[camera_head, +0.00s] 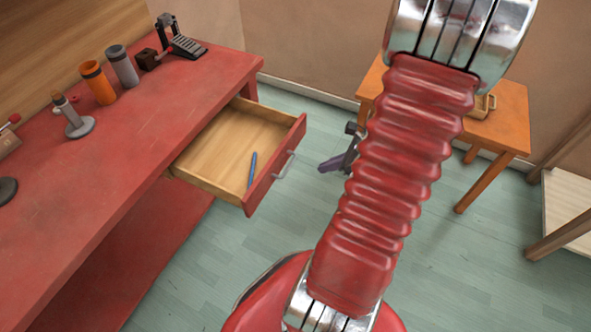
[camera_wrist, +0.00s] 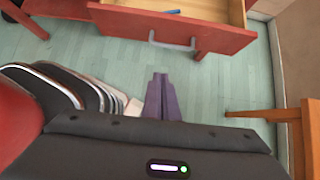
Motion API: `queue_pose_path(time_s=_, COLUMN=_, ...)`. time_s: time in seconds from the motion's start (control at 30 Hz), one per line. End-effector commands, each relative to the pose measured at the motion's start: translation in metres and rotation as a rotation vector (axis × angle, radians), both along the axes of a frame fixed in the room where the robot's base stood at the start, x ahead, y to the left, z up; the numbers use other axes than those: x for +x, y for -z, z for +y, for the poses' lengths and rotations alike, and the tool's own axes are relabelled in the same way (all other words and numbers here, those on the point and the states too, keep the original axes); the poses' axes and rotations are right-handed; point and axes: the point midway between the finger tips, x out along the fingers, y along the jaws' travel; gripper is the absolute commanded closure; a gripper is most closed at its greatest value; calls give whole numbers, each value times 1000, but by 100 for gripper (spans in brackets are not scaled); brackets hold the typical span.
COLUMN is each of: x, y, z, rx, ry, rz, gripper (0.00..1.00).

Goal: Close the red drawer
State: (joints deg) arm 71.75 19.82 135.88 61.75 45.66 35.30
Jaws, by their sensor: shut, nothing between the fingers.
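The red drawer (camera_head: 285,160) is pulled well out of the red workbench in the head view. Its wooden inside is bare except for a blue pen-like object (camera_head: 252,168). A metal handle (camera_head: 284,165) is on its red front. In the wrist view the drawer front (camera_wrist: 215,38) and its handle (camera_wrist: 172,45) are at the top. My gripper (camera_head: 328,165) is to the right of the drawer front, apart from it, partly hidden behind my arm. In the wrist view its purple fingers (camera_wrist: 161,78) are shut with nothing between them, pointing toward the handle.
The red workbench (camera_head: 130,125) bears an orange cup (camera_head: 98,84), a grey cup (camera_head: 122,67) and a black pedal device (camera_head: 183,42). An orange table (camera_head: 510,110) stands at right; its edge also shows in the wrist view (camera_wrist: 265,114). Bare floor lies between drawer and gripper.

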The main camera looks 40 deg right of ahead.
Motion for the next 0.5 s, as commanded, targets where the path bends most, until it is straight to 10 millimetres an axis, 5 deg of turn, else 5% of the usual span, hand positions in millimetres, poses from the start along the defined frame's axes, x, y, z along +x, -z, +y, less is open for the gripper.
queue_pose_path(time_s=0.5, x=13, y=17, z=6, rx=1, ry=-6, rz=1, gripper=100)
